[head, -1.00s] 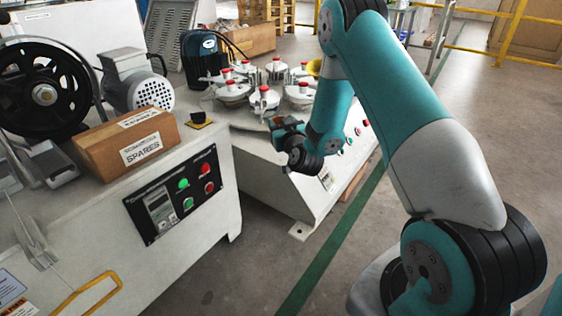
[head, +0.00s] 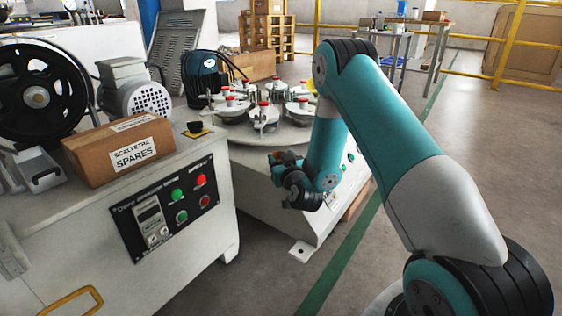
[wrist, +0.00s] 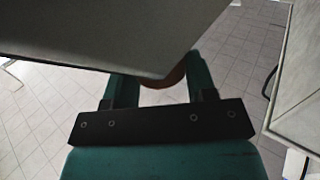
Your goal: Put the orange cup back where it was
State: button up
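My gripper (head: 280,160) is in front of the round machine table, near its front edge, at the end of my teal arm. A small patch of orange, the orange cup (head: 289,156), shows at its fingers in the head view. In the wrist view, a rounded brown-orange part of the cup (wrist: 166,77) sits between the two teal fingers, which appear closed on its sides. A large grey surface hides the rest of the cup and the fingertips there. The cup's tilt cannot be told.
A dark cup (head: 195,127) stands on a yellow-edged pad (head: 207,133) on the left machine's top, beside a cardboard spares box (head: 118,150). The round table (head: 245,128) carries several red-capped fixtures. Something yellow (head: 311,86) shows beside my arm. Floor is clear at right.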

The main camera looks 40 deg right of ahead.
jog(key=o, duration=0.4)
jog(key=shift+r, duration=0.15)
jog(key=shift+s+a, duration=0.1)
jog(key=shift+s, duration=0.2)
jog(key=p+v, duration=0.2)
jog(key=v, duration=0.9)
jog(key=a+r+n+g+y, duration=0.2)
jog(key=a+r+g+y, duration=0.15)
jog(key=a, duration=0.45)
jog(key=a+r+n+g+y, duration=0.1)
jog(key=a+r+g+y, duration=0.3)
jog(key=a, duration=0.4)
jog(key=s+a+r+n+g+y, duration=0.3)
jog(key=s+a+r+g, duration=0.25)
jog(key=s+a, duration=0.4)
jog(key=s+r+n+g, duration=0.1)
jog(key=s+r+g, duration=0.1)
jog(key=s, duration=0.5)
jog(key=s+d+r+n+g+h, duration=0.1)
jog(key=s+r+n+g, duration=0.1)
jog(key=s, duration=0.6)
jog(key=shift+d+r, duration=0.2)
jog(key=shift+d, duration=0.05)
